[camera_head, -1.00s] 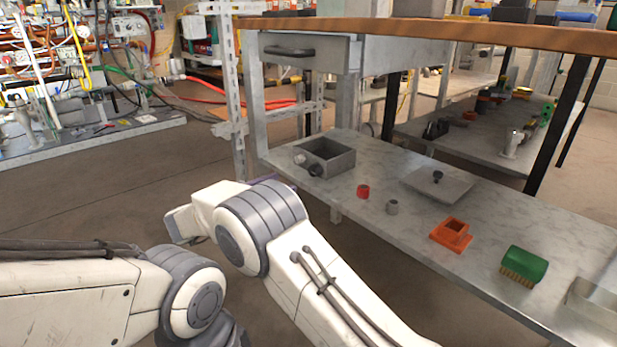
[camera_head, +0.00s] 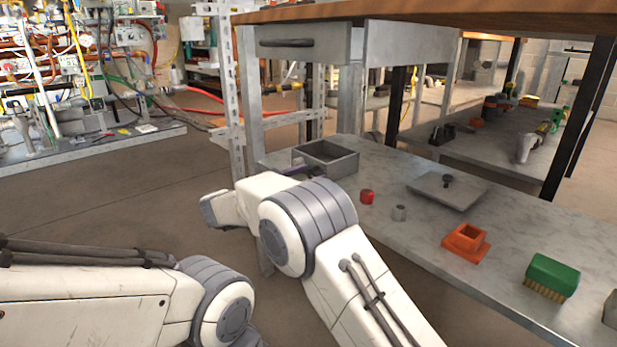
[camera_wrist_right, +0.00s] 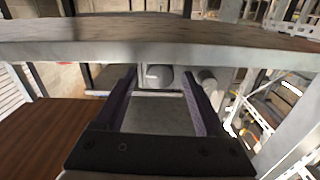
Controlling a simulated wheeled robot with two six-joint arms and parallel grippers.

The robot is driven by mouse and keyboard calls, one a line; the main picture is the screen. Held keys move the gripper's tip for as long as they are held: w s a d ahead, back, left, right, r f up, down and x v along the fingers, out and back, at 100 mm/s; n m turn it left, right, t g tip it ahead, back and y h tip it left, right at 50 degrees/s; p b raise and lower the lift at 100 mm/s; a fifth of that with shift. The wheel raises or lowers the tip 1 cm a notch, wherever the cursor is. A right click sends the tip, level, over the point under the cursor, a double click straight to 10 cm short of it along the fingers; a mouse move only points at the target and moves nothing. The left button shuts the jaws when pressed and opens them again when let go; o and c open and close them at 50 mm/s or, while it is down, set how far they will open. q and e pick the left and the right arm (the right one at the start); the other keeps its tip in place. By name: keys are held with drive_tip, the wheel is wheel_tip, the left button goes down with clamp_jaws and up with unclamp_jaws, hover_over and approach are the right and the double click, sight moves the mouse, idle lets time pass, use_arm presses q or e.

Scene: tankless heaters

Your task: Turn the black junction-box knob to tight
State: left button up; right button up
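The junction box is an open grey box (camera_head: 340,165) at the far left end of the grey lower shelf. My right gripper (camera_head: 300,171) is at its near left side, mostly behind my own arm in the head view, which hides the box's front knobs. In the right wrist view, my right gripper (camera_wrist_right: 160,76) has its two purple fingers spread. A rounded grey knob (camera_wrist_right: 158,75) on the box shows between the fingertips, and a second knob (camera_wrist_right: 207,78) lies just right of the right fingertip. I cannot tell which is black or whether anything touches. My left gripper is out of view.
The shelf also holds a red cap (camera_head: 367,197), a small grey cylinder (camera_head: 400,213), a grey plate with a dark knob (camera_head: 440,194), an orange block (camera_head: 465,243) and a green brush (camera_head: 551,275). A wooden tabletop (camera_head: 430,18) overhangs; a metal post (camera_head: 228,90) stands left.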

clamp_jaws()
drive_tip(key=m+p, duration=0.1)
drive_tip(key=p, duration=0.1)
drive_tip(key=m+p, duration=0.1)
drive_tip(key=shift+r+m+p, duration=0.3)
drive_tip(key=shift+p, duration=0.05)
drive_tip(key=shift+f+m+p, duration=0.15)
drive_tip(key=shift+m+p, duration=0.5)
drive_tip(key=shift+m, duration=0.25)
drive_tip(key=shift+s+f+m, duration=0.1)
drive_tip(key=shift+f+m, duration=0.1)
drive_tip(key=shift+m, duration=0.5)
drive_tip(key=shift+o, duration=0.6)
unclamp_jaws()
drive_tip(key=shift+d+f, duration=0.1)
